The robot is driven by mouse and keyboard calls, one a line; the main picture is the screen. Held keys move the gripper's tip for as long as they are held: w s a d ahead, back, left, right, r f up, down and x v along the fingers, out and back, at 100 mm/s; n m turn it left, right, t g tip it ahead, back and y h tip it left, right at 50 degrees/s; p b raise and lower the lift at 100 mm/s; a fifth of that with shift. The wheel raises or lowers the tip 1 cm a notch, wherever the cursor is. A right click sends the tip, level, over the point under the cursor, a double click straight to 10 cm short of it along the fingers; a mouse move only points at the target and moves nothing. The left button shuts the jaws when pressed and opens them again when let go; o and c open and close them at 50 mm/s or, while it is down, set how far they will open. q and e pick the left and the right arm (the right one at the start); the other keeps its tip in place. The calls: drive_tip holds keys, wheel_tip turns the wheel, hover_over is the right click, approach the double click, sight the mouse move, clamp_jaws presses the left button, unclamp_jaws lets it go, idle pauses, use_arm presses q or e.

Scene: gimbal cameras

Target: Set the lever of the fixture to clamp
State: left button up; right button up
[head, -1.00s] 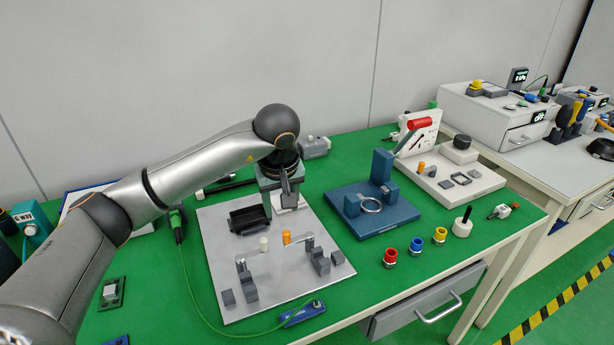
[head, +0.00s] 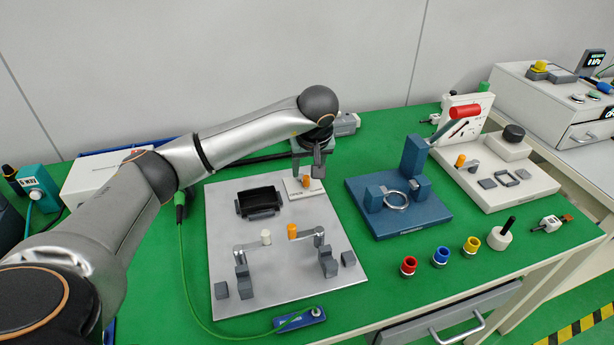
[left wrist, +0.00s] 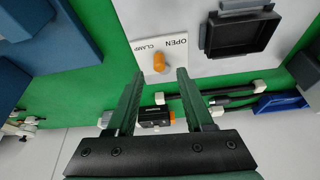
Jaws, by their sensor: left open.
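The fixture is a silver plate (head: 290,267) with a black tray (head: 258,201) and two clamp arms, one tipped white (head: 266,237), one orange (head: 292,231). At its back right is a small white panel (head: 294,190), marked OPEN and CLAMP in the left wrist view (left wrist: 143,58). An orange lever knob (head: 306,181) stands on this panel; it also shows in the left wrist view (left wrist: 158,62). I cannot tell its setting for certain. My left gripper (head: 304,173) is open and empty by the knob, which appears between its fingers (left wrist: 160,75), apparently untouched. My right gripper is out of view.
A blue fixture (head: 400,212) stands to the right, with a cream fixture (head: 497,177) with a red handle beyond. Red, blue and yellow parts (head: 441,257) line the front right. A green cable (head: 190,285) runs along the left side. Green table shows between the fixtures.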

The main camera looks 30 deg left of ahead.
sight(307, 177)
use_arm(q)
drive_tip(key=shift+x, duration=2.15)
drive_tip(key=shift+c, duration=0.2)
clamp_jaws()
